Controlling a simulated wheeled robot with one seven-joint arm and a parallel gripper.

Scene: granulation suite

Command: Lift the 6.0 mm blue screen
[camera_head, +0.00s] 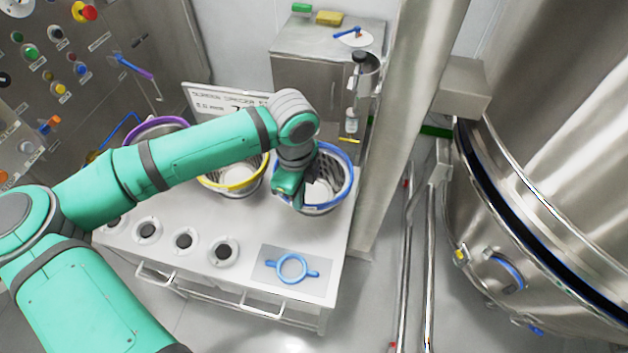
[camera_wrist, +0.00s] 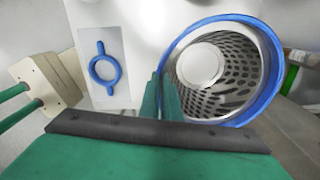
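The blue-rimmed screen (camera_head: 345,192), a perforated metal basket, is at the right end of the white-topped cart (camera_head: 190,268). In the wrist view the screen (camera_wrist: 272,75) fills the right side, and I see down into its perforated inside. My gripper (camera_head: 297,200) is at its left rim, pointing down. In the wrist view the fingers of my gripper (camera_wrist: 163,95) are close together, one on each side of the rim wall, and look shut on it. The fingertips are partly hidden. I cannot tell whether the screen's base touches the cart.
A yellow-rimmed screen (camera_head: 232,187) and a purple-rimmed one (camera_head: 160,125) stand to the left. A blue ring with two handles (camera_head: 292,268) lies on a grey mat at the front. A steel column (camera_head: 405,110) rises close on the right. A sign (camera_head: 215,100) stands behind.

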